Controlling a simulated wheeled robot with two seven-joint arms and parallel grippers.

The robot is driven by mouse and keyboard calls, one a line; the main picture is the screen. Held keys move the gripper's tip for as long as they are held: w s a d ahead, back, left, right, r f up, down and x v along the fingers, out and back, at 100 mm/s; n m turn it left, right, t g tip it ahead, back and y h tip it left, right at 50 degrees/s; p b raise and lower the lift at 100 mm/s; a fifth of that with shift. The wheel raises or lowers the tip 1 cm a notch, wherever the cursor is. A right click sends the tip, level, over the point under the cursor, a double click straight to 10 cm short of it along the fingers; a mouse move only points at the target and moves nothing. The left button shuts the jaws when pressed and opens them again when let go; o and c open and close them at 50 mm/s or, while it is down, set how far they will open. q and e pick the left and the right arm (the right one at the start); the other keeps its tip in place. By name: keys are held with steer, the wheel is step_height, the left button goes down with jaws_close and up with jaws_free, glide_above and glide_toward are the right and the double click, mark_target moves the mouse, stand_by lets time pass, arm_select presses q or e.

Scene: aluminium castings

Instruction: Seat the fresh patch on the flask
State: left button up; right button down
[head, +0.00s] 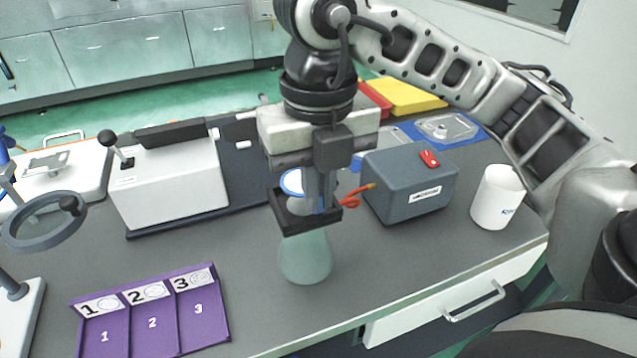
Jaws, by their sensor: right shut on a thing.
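The flask (305,260) is a pale green, translucent cone standing on the grey bench, in the middle of the head view. My right gripper (305,212) comes down over it from above. Its dark jaws are shut around the top of the flask and hide most of its neck. A pale rounded part shows between the fingers; it looks like the flask's top, but I cannot tell for certain. I cannot make out a patch. My left gripper is out of view.
A purple tray (225,330) numbered 1 to 3 lies front left. A grey box (412,190) with a red switch and a white cup (497,197) stand right. A white machine (170,185) with a lever stands left. Bench front is clear beside the flask.

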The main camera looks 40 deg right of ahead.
steer(key=shift+f+b, duration=0.4)
steer(key=shift+f, duration=0.3)
stand_by(1.3)
steer(key=shift+f+b, duration=1.3)
steer(key=shift+b, duration=0.05)
steer(key=c, duration=1.5)
jaws_free()
steer(key=shift+r, duration=0.1)
